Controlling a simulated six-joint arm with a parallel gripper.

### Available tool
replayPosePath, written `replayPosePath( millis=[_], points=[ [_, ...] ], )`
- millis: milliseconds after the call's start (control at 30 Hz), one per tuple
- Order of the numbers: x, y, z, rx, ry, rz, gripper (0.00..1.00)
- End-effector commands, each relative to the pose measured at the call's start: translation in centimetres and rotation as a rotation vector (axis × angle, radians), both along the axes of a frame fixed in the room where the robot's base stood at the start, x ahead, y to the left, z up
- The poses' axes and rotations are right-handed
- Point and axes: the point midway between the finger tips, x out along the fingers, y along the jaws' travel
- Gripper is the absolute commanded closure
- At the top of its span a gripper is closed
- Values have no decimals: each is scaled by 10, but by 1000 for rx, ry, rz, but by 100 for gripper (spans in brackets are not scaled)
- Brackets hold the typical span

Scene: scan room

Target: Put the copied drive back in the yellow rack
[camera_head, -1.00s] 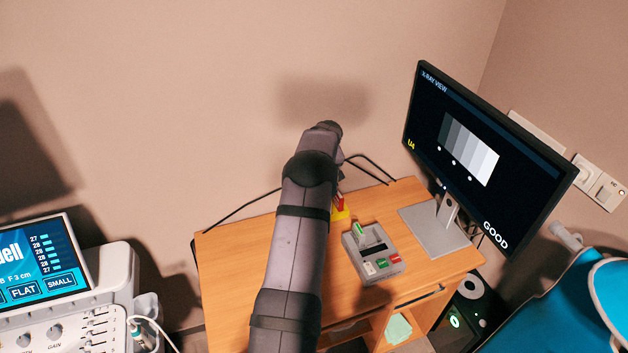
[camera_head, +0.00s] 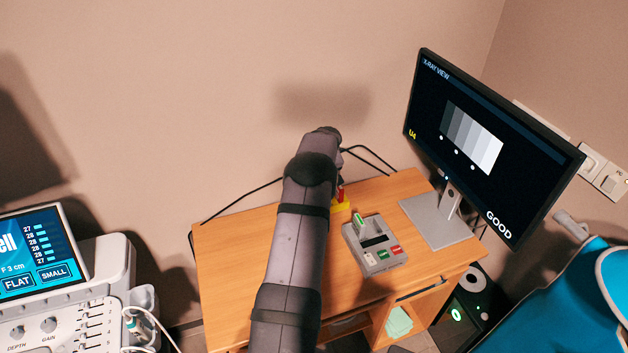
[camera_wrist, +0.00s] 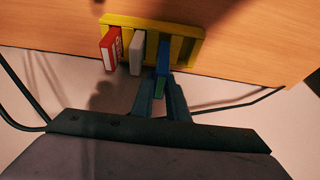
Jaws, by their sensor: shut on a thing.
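The yellow rack (camera_wrist: 195,28) lies across the top of the wrist view, with several slots. A red drive (camera_wrist: 110,48) and a grey-white drive (camera_wrist: 137,52) stand in its left part. My gripper (camera_wrist: 161,88) is shut on a blue drive (camera_wrist: 163,56) that shows a green patch near the fingers. The blue drive's far end overlaps a rack slot, right of the grey-white one; how deep it sits I cannot tell. In the head view my arm hides my gripper and most of the rack (camera_head: 341,213); a red drive (camera_head: 341,194) shows there.
The monitor (camera_head: 487,150) reads "U4" and "GOOD". Black cables run behind the wooden desk (camera_head: 235,270). The desk's left part is clear.

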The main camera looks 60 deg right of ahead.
Motion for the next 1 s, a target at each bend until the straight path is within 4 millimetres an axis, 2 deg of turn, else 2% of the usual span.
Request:
replayPosePath(
  millis=[100,300,1000],
  points=[
    [0,0,-11,-1,0,0,100],
    [0,0,-19,-1,0,0,100],
    [0,0,-21,-1,-1,0,100]
  ],
)
